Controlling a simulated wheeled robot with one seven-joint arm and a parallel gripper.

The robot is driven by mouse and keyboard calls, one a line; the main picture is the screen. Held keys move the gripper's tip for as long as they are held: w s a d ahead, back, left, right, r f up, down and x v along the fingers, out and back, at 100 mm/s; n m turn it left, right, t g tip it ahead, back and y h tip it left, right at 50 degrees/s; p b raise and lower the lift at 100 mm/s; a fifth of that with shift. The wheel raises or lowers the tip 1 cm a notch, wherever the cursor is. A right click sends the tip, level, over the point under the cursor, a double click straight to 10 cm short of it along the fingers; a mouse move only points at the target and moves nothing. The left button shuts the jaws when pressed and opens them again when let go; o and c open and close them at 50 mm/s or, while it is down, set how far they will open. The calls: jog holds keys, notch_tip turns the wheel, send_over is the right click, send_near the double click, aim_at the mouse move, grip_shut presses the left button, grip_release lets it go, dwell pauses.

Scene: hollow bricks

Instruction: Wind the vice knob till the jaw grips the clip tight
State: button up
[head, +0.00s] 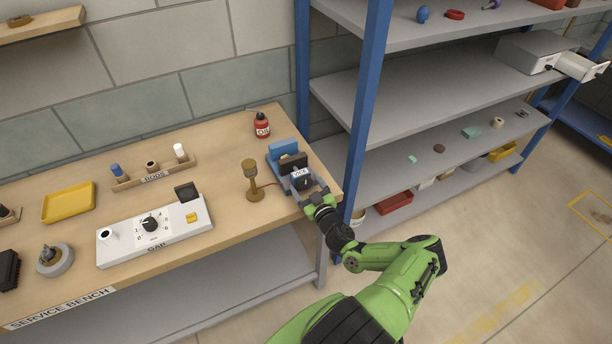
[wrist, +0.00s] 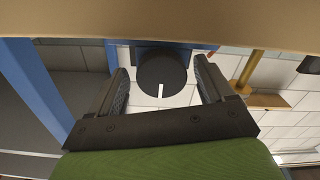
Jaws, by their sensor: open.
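The vice (head: 284,152) is blue and stands at the right end of the wooden bench, with a "VICE" label on its front. Its knob (wrist: 161,71) is a dark round disc with a white mark pointing down in the wrist view. A dark block (head: 293,162) stands by the blue jaw; I cannot tell whether it is the clip. My gripper (wrist: 162,88) is open, with one finger on each side of the knob and a visible gap on both sides. In the head view my gripper (head: 316,201) is at the vice's front.
A brass-coloured stand (head: 251,180) is just left of the vice, and a red oil bottle (head: 262,126) is behind it. A blue shelf post (head: 368,110) rises close on the right. A white gap gauge box (head: 155,228) and rod rack (head: 153,172) are further left.

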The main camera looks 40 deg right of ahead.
jog(key=shift+s+a, duration=0.15)
jog(key=shift+r, duration=0.1)
jog(key=shift+c, duration=0.7)
jog(key=c, duration=0.9)
jog(key=shift+m, duration=0.3)
